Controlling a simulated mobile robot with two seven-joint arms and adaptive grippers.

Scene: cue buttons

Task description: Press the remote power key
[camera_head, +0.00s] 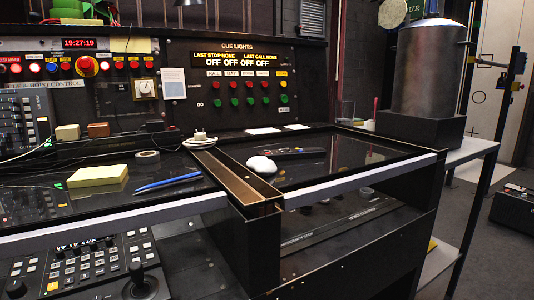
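A slim dark remote (299,152) lies flat on the right-hand glossy black desk top. It shows small coloured marks, but its power key is too small to tell apart for sure. A white rounded object, like a computer mouse (262,165), lies just in front of and to the left of the remote. Neither of my grippers shows in this view.
A brown channel (228,180) divides the two desk tops. On the left lie a yellow note pad (97,176), blue pens (167,182) and a tape roll (147,157). A cue lights panel (240,85) stands behind; a metal cylinder (430,75) stands right.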

